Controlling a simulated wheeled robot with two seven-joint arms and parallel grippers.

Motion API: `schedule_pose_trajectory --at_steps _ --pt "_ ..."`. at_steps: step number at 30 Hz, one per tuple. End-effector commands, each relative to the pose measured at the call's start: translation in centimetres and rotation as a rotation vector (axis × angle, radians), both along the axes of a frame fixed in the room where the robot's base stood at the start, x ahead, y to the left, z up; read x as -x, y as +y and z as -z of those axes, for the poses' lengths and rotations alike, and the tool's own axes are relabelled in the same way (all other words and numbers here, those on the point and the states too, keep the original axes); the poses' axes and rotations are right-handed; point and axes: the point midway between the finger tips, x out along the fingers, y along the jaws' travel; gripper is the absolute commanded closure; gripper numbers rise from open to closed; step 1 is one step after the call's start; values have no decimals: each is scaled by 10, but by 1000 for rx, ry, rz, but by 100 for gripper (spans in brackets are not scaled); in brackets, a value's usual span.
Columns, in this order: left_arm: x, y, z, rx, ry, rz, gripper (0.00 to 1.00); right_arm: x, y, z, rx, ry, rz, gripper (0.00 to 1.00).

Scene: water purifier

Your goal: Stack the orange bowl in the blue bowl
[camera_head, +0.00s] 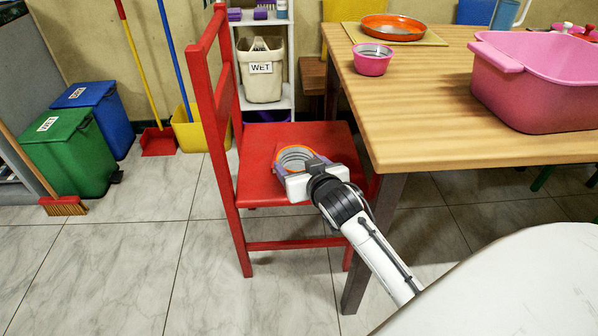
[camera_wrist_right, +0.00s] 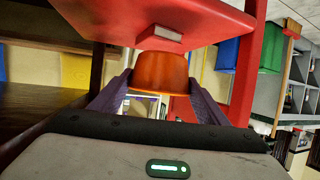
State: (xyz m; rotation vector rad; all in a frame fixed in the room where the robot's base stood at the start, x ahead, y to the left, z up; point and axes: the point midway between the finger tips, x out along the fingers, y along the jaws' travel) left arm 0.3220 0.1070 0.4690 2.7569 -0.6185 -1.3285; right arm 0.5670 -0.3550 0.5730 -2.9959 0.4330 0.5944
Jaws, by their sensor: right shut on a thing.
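The orange bowl (camera_head: 295,152), grey inside with an orange rim, shows over the red chair's seat in the head view. My right gripper (camera_head: 297,169) comes in from the lower right and is shut on it. In the right wrist view the orange bowl (camera_wrist_right: 163,71) sits between the purple fingers of my right gripper (camera_wrist_right: 152,92). I cannot tell whether the bowl touches the seat. I see no blue bowl in either view. My left gripper is not in view.
The red chair (camera_head: 256,190) has a tall back on its left. The wooden table (camera_head: 440,110) stands right of it, bearing a pink bowl (camera_head: 371,65), an orange plate (camera_head: 393,35) and a pink basin (camera_head: 530,95).

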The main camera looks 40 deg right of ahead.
Motion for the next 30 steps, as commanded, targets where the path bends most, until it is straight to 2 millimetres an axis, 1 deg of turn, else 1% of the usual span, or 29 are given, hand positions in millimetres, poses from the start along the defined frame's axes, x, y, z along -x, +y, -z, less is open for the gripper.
schedule_pose_trajectory --at_steps 1,4,10,11,13,14,17,18,19,21,24,27,30 --pt "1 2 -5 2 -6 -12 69 0 0 -12 1 -1 1 54" --pt "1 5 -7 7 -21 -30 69 0 -1 -22 2 -2 1 54" --pt "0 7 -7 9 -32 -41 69 -1 2 -29 0 -2 -2 54" --pt "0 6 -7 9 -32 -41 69 -2 4 -32 -2 -5 -4 54" --pt "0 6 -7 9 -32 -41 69 -4 12 -46 -7 -10 -13 54" --pt "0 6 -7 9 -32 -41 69 -5 16 -54 -11 -13 -18 54" --pt "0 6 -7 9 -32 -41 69 -7 39 -94 -22 -22 -48 54" --pt "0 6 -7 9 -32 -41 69 -6 51 -113 -28 -25 -66 54" --pt "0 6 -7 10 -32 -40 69 -3 60 -127 -31 -26 -80 54" --pt "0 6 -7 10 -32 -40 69 5 81 -157 -35 -27 -117 54" --pt "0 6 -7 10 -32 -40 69 21 106 -191 -33 -24 -169 54" --pt "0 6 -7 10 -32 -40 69 39 125 -216 -25 -19 -215 54" --pt "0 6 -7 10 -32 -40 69 57 140 -235 -11 -14 -259 54"
